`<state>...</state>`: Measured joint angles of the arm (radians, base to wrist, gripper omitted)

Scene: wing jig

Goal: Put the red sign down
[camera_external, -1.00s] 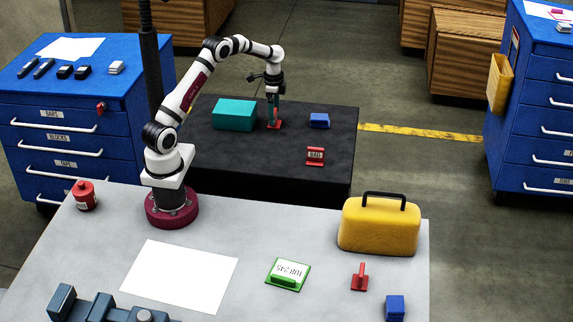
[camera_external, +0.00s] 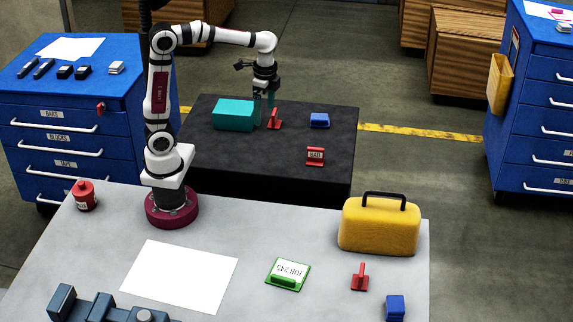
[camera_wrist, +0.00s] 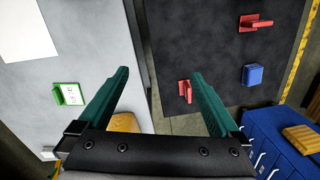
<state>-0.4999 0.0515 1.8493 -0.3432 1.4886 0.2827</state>
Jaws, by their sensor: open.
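A teal box (camera_external: 234,115) is close left of my gripper, and a blue block (camera_external: 320,121) lies to the right. The grey bench (camera_external: 215,235) in front holds a green sign (camera_external: 288,274), a yellow case (camera_external: 378,228) and a red handled piece (camera_external: 360,278).

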